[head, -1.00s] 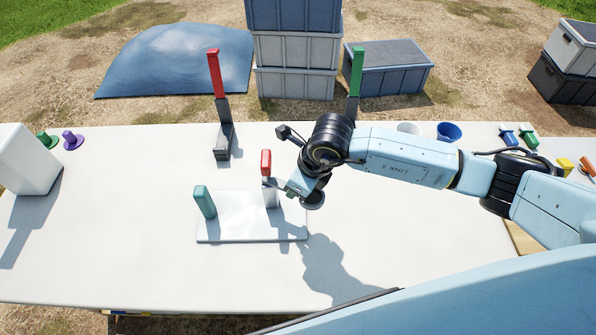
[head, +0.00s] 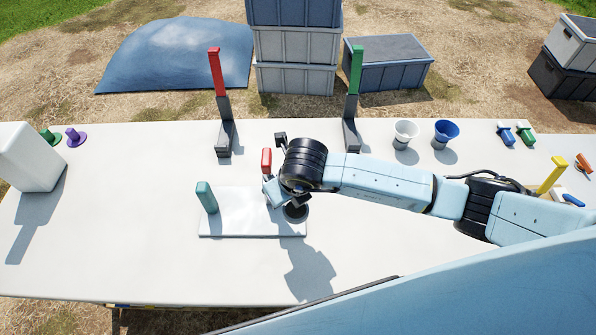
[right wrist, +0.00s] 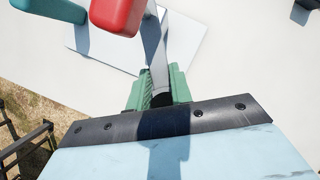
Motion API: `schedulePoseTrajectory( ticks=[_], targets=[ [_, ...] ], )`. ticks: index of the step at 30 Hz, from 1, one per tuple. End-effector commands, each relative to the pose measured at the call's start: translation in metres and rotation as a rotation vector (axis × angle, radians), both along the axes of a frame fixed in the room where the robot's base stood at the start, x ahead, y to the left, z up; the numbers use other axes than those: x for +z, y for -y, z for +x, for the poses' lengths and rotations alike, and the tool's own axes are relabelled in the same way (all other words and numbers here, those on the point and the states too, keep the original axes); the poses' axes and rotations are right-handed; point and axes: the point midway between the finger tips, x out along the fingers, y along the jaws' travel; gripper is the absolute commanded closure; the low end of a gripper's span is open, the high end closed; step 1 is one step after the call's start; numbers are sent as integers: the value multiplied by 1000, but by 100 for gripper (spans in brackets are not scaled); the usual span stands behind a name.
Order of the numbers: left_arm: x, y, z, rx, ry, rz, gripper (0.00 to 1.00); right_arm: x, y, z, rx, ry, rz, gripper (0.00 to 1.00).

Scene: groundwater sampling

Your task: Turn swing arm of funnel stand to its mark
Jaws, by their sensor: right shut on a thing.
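The funnel stand has a white base plate (head: 250,228) on the table. A teal upright block (head: 206,197) stands at its left side, and a red upright block (head: 266,160) stands at its back right. In the right wrist view, the red block (right wrist: 116,14) and teal block (right wrist: 52,9) are at the top left. A thin grey bar (right wrist: 155,45), seemingly the swing arm, runs down between my green fingertips. My right gripper (right wrist: 158,93) is shut on this bar, above the plate. In the head view, my right wrist hides much of the gripper (head: 272,190) and the bar. My left gripper is out of view.
A red-topped post (head: 217,75) and a green-topped post (head: 355,72) stand at the table's back edge. A white cup (head: 405,130) and a blue cup (head: 446,130) are to the right. A white box (head: 25,158) is at the far left. The table's front left is clear.

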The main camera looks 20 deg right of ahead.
Motion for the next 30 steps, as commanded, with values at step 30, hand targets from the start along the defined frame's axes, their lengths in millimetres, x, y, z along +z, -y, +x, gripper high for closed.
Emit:
schedulePoseTrajectory(
  ticks=[30],
  targets=[
    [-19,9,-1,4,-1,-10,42,-2,-45,0,-623,-1,-1,93]
  ],
)
